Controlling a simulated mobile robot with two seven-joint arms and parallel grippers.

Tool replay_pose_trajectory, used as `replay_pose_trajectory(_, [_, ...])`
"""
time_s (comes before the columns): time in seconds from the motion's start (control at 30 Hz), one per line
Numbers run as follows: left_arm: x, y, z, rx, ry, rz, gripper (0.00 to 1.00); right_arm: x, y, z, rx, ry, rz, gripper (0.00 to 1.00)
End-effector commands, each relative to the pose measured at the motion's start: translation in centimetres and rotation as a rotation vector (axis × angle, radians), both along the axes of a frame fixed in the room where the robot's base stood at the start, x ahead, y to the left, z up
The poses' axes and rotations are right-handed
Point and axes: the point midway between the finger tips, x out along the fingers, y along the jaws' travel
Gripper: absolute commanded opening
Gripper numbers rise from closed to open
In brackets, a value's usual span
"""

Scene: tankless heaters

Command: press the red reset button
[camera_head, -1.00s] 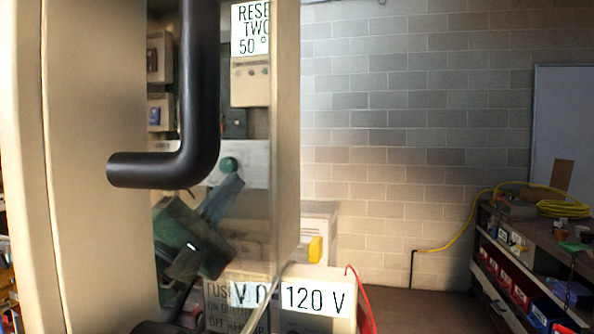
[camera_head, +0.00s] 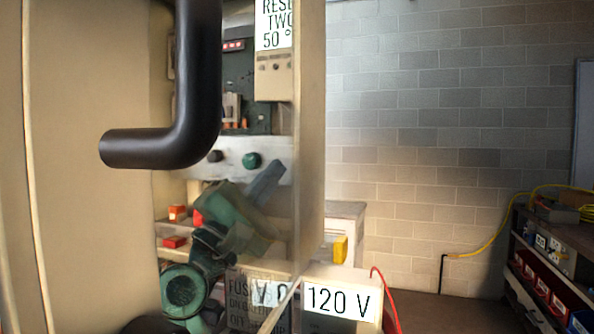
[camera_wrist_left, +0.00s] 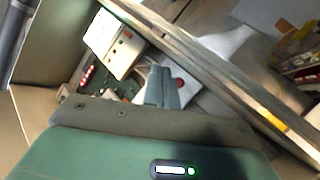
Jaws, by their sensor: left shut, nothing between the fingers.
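A round red button (camera_wrist_left: 180,83), which looks like the reset button, shows in the left wrist view on a pale panel (camera_wrist_left: 198,98), just right of my left gripper's fingers. I cannot tell if they touch. My left gripper (camera_head: 276,170) is shut and empty, seen behind a clear pane in the head view, tilted up toward the pale panel (camera_head: 228,146). It also shows in the left wrist view (camera_wrist_left: 158,70). A green button (camera_head: 252,160) and a dark knob (camera_head: 215,156) sit on that panel. I cannot make out the red button in the head view. My right gripper is not in view.
A thick black bent handle (camera_head: 197,100) and a beige cabinet face (camera_head: 90,220) fill the left. A pane edge (camera_head: 310,140) stands right of my left arm. A box labelled 120 V (camera_head: 338,300) sits below. A shelf (camera_head: 548,232) stands far right.

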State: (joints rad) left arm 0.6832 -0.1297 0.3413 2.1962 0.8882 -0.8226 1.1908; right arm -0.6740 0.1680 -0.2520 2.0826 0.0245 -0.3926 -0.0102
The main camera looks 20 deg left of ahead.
Motion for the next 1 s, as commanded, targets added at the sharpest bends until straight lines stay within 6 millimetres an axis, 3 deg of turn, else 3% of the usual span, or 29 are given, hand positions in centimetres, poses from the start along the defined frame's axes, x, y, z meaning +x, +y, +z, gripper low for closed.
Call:
replay_pose_trajectory(0.2, [3.1,0.1,-0.1,0.001,0.001,-0.002,0.0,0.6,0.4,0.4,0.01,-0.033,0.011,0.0])
replay_pose_trajectory(0.4, [4.8,0.3,0.0,0.001,0.0,-0.001,0.0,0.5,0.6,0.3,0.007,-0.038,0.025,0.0])
replay_pose_trajectory(1.0, [5.4,0.3,0.0,0.0,-0.001,0.001,0.0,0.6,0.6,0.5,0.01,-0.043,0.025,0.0])
